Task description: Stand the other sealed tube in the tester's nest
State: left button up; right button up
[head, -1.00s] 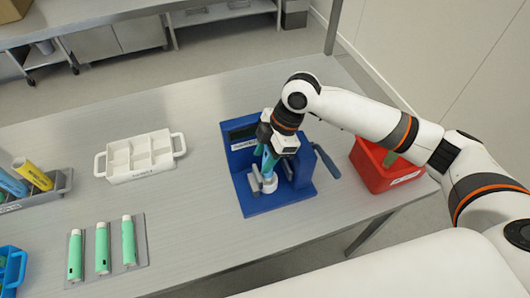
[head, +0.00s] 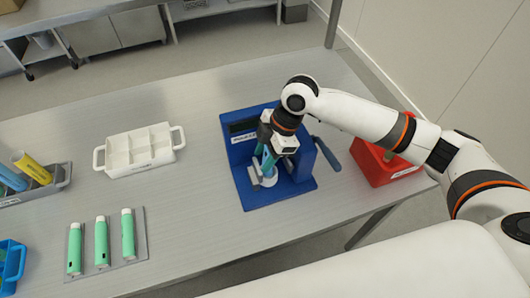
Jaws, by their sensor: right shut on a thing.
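The blue tester (head: 252,196) stands on the steel table at the middle right, with a lever (head: 327,154) on its right side. My right gripper (head: 268,170) points down over the tester's nest and is shut on a sealed tube, mostly hidden between the fingers. A round white part (head: 268,181) shows just below the fingertips; I cannot tell whether it belongs to the tube or the nest, or whether the tube is seated. Several other green tubes lie in view: one each at left (head: 75,250), middle (head: 102,243) and right (head: 128,235) on a grey mat. My left gripper is not in view.
An empty white divided tray (head: 140,165) stands left of the tester. A red bin (head: 372,170) stands to its right, partly behind my arm. A grey tray (head: 42,191) with blue and yellow tubes and a blue basket (head: 10,268) are at the left edge.

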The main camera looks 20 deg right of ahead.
jog(key=o, duration=1.1)
jog(key=shift+c, duration=0.2)
jog(key=b+v, duration=0.1)
jog(key=v, duration=1.1)
jog(key=shift+b, duration=0.4)
jog(key=shift+s+f, duration=0.1)
